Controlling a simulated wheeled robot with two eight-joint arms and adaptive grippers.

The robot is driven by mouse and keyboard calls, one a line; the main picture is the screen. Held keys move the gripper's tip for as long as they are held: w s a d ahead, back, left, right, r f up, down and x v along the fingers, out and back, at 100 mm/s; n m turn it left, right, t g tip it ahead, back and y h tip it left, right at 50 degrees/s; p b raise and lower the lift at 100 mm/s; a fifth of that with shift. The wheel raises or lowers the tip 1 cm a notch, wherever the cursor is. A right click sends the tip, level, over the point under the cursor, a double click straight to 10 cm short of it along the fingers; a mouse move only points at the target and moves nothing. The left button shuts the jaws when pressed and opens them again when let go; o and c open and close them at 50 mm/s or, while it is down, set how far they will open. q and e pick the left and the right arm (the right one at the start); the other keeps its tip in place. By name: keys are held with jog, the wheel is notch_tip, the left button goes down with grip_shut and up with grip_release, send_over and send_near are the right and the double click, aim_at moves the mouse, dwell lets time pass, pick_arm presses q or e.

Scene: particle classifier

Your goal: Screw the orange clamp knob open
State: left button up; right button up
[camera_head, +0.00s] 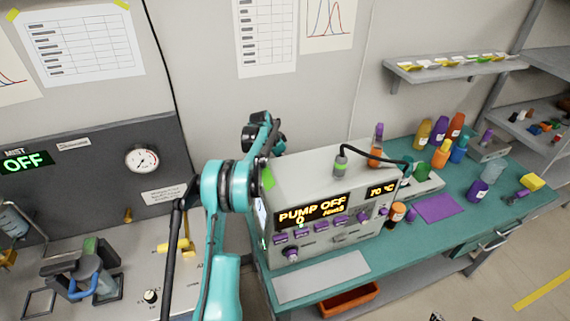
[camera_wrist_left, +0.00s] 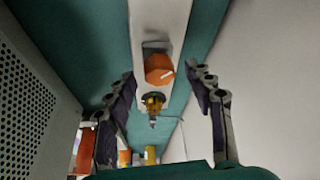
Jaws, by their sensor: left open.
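The orange clamp knob (camera_wrist_left: 158,68) shows in the left wrist view, on a dark square mount on a pale bar. It has a white mark on its face. My left gripper (camera_wrist_left: 160,82) is open, with one dark-padded finger on each side of the knob and clear gaps between. Nothing is between the fingers that I can see held. In the head view my left arm reaches up beside the pump box, and I cannot make out the knob there. My right gripper is not in view.
A brass-yellow fitting (camera_wrist_left: 153,102) sits just below the knob in the wrist view. A perforated grey panel (camera_wrist_left: 25,110) stands close on the left. In the head view, the pump box (camera_head: 330,190) reads PUMP OFF, on a teal bench (camera_head: 420,245) with several bottles.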

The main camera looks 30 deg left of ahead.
pick_arm(q)
jog(key=v, duration=1.1)
jog(key=shift+s+r, duration=0.2)
jog(key=shift+r, duration=0.05)
jog(key=shift+a, duration=0.1)
jog(key=w+f+m+p, duration=0.1)
jog(key=f, duration=0.2)
jog(key=w+d+f+m+p, duration=0.1)
jog(key=f, duration=0.3)
jog(key=w+f+m+h+p, duration=0.1)
jog(key=w+f, duration=0.1)
jog(key=f, duration=0.2)
jog(key=shift+d+m+g, duration=0.3)
jog(key=shift+d+g, duration=0.05)
jog(key=shift+g, duration=0.05)
jog(key=shift+r, duration=0.1)
jog(key=c, duration=1.2)
jog(key=shift+o, duration=0.2)
